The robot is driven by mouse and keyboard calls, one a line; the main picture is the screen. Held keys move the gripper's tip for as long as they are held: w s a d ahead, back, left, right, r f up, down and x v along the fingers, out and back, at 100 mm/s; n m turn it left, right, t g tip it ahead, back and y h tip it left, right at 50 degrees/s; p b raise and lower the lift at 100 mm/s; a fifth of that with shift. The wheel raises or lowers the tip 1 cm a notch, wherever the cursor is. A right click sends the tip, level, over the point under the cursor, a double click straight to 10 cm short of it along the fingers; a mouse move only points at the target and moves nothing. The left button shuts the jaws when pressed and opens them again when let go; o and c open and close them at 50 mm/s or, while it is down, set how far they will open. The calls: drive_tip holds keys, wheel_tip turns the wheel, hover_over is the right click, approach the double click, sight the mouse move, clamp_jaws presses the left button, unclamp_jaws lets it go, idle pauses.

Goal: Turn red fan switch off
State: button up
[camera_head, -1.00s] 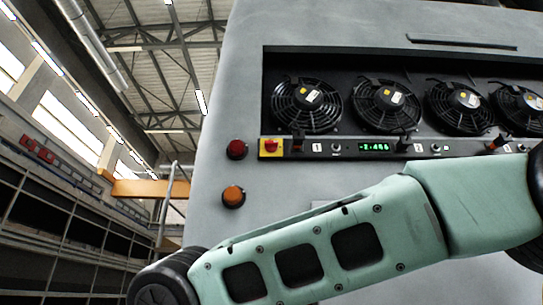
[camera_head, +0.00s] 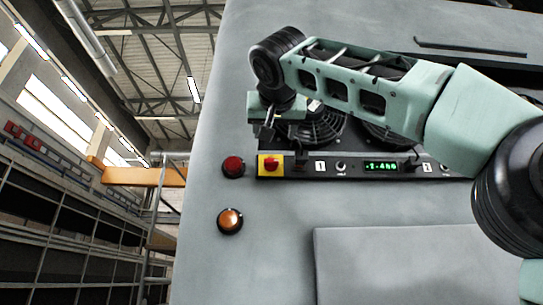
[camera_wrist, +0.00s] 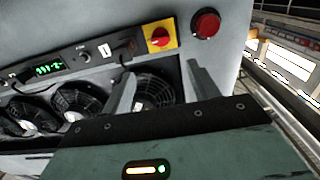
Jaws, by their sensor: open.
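The red fan switch (camera_head: 271,165) is a red rotary knob on a yellow square plate at the left end of the control panel. In the wrist view the red knob (camera_wrist: 159,37) is at the top, beyond my fingers. My gripper (camera_head: 264,133) is just above the switch in the head view, apart from it as far as I can see. In the wrist view its two grey fingers (camera_wrist: 160,88) are spread with nothing between them but a fan behind. I cannot tell the exact depth gap to the knob.
A round red light (camera_head: 233,166) and an orange one (camera_head: 230,220) sit left of the panel. The panel (camera_head: 330,170) carries small toggles and a green display (camera_head: 381,166). Fans (camera_head: 318,128) are recessed above it. A raised flat plate (camera_head: 400,265) lies below.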

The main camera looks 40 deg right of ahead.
sight(271, 161)
drive_tip(key=p+x, duration=0.5)
drive_tip(key=x, duration=0.8)
drive_tip(key=shift+r, duration=0.15)
drive_tip(key=shift+w+d+p, duration=0.4)
drive_tip(key=shift+w, duration=0.15)
drive_tip(key=c, duration=1)
